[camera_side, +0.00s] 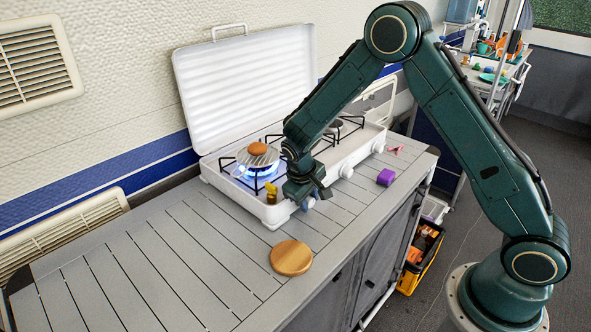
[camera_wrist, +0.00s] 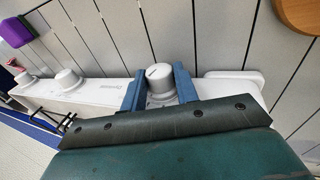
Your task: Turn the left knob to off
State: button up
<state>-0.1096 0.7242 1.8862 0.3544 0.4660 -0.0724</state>
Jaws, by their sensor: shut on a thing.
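The white stove (camera_side: 228,187) stands on the slatted counter with its lid raised. A blue flame (camera_side: 256,170) burns at its left burner, under a round rack holding a brown round item (camera_side: 257,148). My gripper (camera_wrist: 160,90) is at the stove's front left, its blue fingers shut on the left knob (camera_wrist: 160,76), one on each side. A short dark mark shows on the knob's top. In the side view my gripper (camera_side: 307,200) hides most of this knob. The middle knob (camera_side: 346,171) and right knob (camera_side: 378,147) are clear of it.
A purple block (camera_side: 386,177) and a small pink item (camera_side: 395,150) lie on the counter to the right. A round wooden board (camera_side: 291,257) lies at the front edge. A small yellow item (camera_side: 271,191) is beside my gripper. The counter's left part is clear.

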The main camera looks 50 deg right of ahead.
jog(key=shift+d+y, duration=0.1)
jog(key=shift+y, duration=0.2)
jog(key=shift+d+y, duration=0.1)
jog(key=shift+y, duration=0.8)
jog(key=shift+d+y, duration=0.15)
jog(key=shift+y, duration=1.05)
jog(key=shift+d, duration=0.1)
jog(key=shift+y, duration=1.2)
